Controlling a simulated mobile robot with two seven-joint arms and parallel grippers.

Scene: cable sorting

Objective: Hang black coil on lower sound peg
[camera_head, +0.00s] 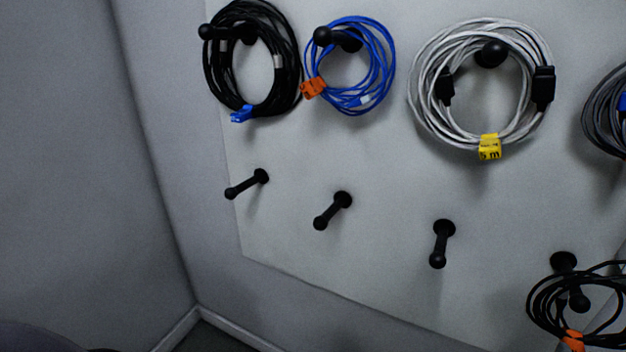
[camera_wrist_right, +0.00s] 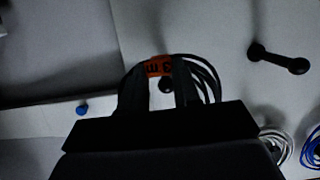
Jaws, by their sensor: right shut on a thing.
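The black coil with an orange tag (camera_head: 531,314) is at the bottom right of the head view, partly cut off by the frame edge. It overlaps a black lower peg (camera_head: 563,262), whose knob shows among the strands. I cannot tell whether the coil is around the peg or in front of it. In the right wrist view, my right gripper (camera_wrist_right: 162,82) is shut on this coil (camera_wrist_right: 209,80) at its orange tag. My left gripper is in neither view.
Three bare lower pegs (camera_head: 247,185) (camera_head: 333,211) (camera_head: 442,244) stick out to the left. Above hang a thick black coil (camera_head: 292,70), a blue coil (camera_head: 386,67), a white coil (camera_head: 421,103) and a grey coil (camera_head: 594,125). The board (camera_head: 390,170) between rows is clear.

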